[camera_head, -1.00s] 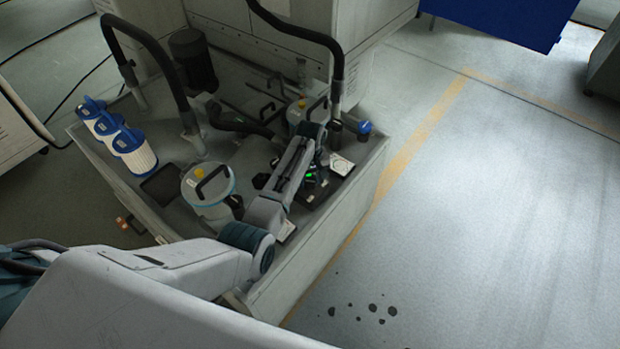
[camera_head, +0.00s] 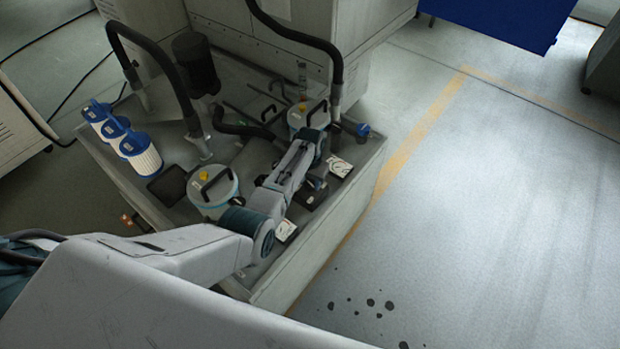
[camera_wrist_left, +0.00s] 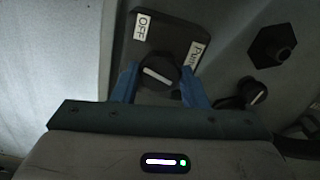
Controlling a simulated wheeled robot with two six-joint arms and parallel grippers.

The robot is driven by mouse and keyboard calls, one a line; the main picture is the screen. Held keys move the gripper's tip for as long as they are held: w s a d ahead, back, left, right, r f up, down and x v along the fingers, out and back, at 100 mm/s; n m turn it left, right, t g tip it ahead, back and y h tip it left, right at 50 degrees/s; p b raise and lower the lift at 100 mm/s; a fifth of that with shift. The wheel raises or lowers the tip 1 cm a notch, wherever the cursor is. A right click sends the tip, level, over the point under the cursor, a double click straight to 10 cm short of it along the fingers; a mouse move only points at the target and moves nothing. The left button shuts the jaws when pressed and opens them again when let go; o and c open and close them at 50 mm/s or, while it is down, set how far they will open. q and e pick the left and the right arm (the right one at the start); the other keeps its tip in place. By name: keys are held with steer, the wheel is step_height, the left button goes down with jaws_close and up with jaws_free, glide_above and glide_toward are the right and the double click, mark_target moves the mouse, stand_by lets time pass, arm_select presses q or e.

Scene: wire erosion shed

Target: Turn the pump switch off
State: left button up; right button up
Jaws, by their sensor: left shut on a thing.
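The pump switch is a round black knob (camera_wrist_left: 160,72) with a white pointer line, on a dark plate (camera_wrist_left: 165,32) labelled OFF and "Pum…", the last word partly cut off. The pointer line slants from upper left to lower right in the wrist view. My left gripper (camera_wrist_left: 158,88) has its blue fingers on both sides of the knob and is shut on it. In the head view my left arm reaches over the tank unit, and the left gripper (camera_head: 317,184) is low over a dark plate (camera_head: 313,201); the knob is hidden there. My right gripper is not in view.
A second black knob (camera_wrist_left: 252,94) and a dark hexagonal fitting (camera_wrist_left: 272,48) are right of the plate. A lidded canister (camera_head: 214,187) stands left of my arm. Blue-white filters (camera_head: 141,153) and black hoses (camera_head: 160,62) are farther left. The floor at right is open.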

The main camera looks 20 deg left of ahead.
mark_target(310, 183)
arm_select(q)
steer(key=shift+m+p, duration=0.35)
steer(key=shift+m, duration=0.95)
steer(key=o, duration=1)
steer(key=shift+c, duration=0.2)
steer(key=shift+r, duration=0.55)
step_height(310, 183, up, 10)
steer(key=shift+b, duration=0.35)
steer(key=shift+f, duration=0.2)
